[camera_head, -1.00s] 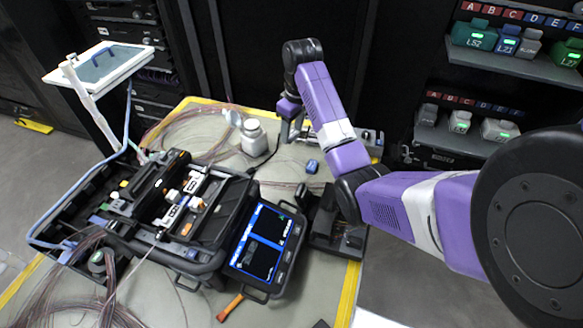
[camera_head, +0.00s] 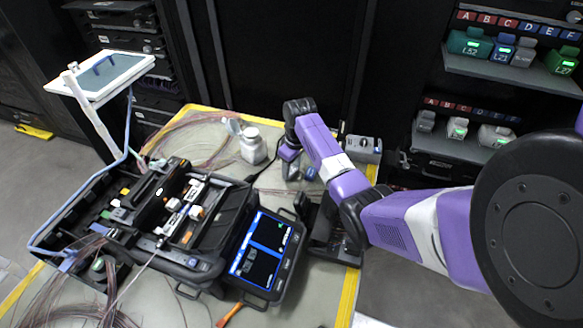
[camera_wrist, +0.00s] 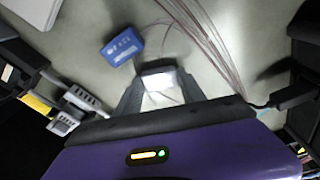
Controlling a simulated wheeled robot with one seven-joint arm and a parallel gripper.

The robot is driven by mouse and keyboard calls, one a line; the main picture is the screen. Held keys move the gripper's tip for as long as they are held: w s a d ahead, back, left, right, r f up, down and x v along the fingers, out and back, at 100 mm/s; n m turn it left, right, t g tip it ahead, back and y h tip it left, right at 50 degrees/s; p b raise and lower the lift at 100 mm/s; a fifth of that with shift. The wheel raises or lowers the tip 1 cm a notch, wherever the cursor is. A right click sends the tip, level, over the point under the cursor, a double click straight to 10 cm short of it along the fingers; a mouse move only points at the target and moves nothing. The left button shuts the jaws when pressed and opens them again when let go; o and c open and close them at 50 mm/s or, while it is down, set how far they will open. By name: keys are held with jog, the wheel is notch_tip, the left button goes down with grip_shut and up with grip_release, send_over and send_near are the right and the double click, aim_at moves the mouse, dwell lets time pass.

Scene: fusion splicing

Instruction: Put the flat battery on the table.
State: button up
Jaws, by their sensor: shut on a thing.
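My gripper (camera_head: 291,170) is low over the far right part of the table (camera_head: 215,140). In the wrist view my gripper (camera_wrist: 158,78) is shut on a small pale grey block, which I take to be the flat battery (camera_wrist: 160,82). Its face is bright with glare, and the fingers hide its sides. Its charge cannot be read. I cannot tell whether it touches the table. A blue block (camera_wrist: 122,46) lies on the table just beyond the fingers; it also shows beside my gripper in the head view (camera_head: 311,174).
The open splicer (camera_head: 185,222) with its lit screen (camera_head: 266,245) fills the table's middle. A white bottle (camera_head: 253,147) and loose fibres lie behind it. A grey box (camera_head: 363,148) stands at the far right edge. Shelves (camera_head: 510,75) with lit units are on the right.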

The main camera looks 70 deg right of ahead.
jog(key=shift+f, duration=0.1)
jog(key=o, duration=1.4)
notch_tip(320, 180, up, 12)
jog(key=s, duration=0.1)
jog(key=shift+s+a, duration=0.2)
